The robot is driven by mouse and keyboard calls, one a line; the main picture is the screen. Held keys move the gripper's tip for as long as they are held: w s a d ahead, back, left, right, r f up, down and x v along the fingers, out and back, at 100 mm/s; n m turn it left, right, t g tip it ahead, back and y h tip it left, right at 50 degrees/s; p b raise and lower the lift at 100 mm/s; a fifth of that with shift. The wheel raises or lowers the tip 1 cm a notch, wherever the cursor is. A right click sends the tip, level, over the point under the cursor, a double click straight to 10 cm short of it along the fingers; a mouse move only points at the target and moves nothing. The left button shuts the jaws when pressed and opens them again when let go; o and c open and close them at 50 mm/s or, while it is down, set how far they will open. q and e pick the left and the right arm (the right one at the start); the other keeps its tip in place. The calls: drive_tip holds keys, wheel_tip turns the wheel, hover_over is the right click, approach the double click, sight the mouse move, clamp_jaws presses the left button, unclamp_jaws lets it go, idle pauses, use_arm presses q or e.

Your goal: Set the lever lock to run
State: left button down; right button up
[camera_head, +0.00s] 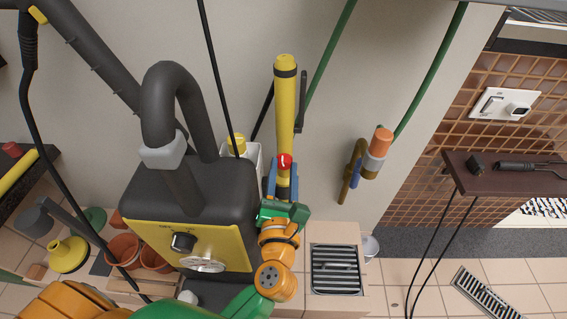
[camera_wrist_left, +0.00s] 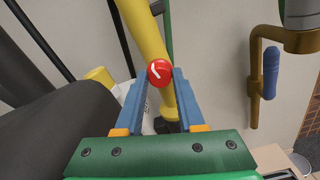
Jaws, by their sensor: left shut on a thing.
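A red round knob (camera_head: 284,161) with a white mark sits in front of an upright yellow pole (camera_head: 285,110) beside the wall. It also shows in the left wrist view (camera_wrist_left: 160,72), where the white mark is a slanted, curved stroke. My left gripper (camera_head: 284,168) reaches up to it from below, and its blue fingers are shut on the red knob, one on each side. No lettering for run shows near the knob, so I cannot tell its setting. My right gripper is not in view.
A dark machine (camera_head: 229,180) with a yellow front panel and thick hose stands close left of my left gripper. A brass valve with an orange top (camera_head: 381,141) is on the wall to the right. A grated box (camera_head: 336,269) is below right.

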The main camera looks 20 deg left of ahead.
use_arm(q)
drive_tip(key=m+p, duration=0.2)
drive_tip(key=shift+r+m, duration=0.3)
drive_tip(key=shift+m, duration=0.1)
drive_tip(key=m+p, duration=0.2)
drive_tip(key=shift+m, duration=0.3)
drive_tip(key=shift+f+m+p, duration=0.2)
drive_tip(key=shift+m+p, duration=1.05)
drive_tip(key=shift+m, duration=0.25)
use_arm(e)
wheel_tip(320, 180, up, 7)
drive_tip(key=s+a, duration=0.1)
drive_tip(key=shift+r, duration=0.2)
use_arm(q)
drive_tip(key=c, duration=0.5)
unclamp_jaws()
drive_tip(key=shift+f, duration=0.1)
drive_tip(key=v, duration=0.7)
drive_tip(key=shift+b, duration=0.35)
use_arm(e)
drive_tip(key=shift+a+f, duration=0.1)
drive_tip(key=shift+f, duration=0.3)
